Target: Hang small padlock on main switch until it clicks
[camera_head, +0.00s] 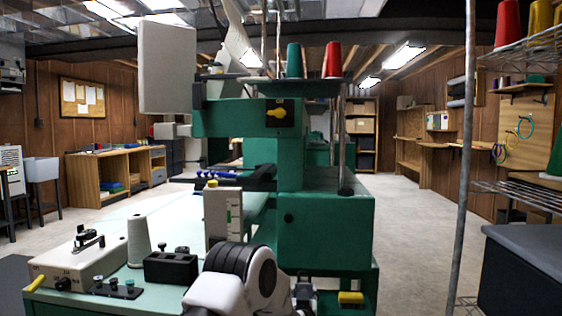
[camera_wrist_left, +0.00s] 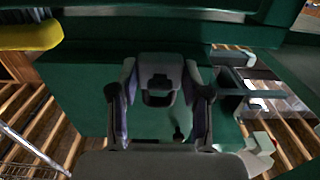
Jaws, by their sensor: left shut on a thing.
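The main switch (camera_head: 280,112) is a yellow rotary knob on a black plate, on the green machine's upper front. My left gripper (camera_head: 304,290) is low at the bottom of the head view, well below the switch and partly hidden by my white arm. In the left wrist view, my left gripper's (camera_wrist_left: 160,85) fingers close around a small grey piece with a dark middle (camera_wrist_left: 160,64). This appears to be the small padlock, though its shackle is not clear. It is apart from the switch. My right gripper is not in view.
The green machine (camera_head: 325,235) fills the middle. A control box (camera_head: 75,265), a thread cone (camera_head: 139,242) and a black block (camera_head: 171,268) stand on its pale table at left. A wire rack's post (camera_head: 464,160) stands at right. Open floor (camera_head: 415,235) lies between.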

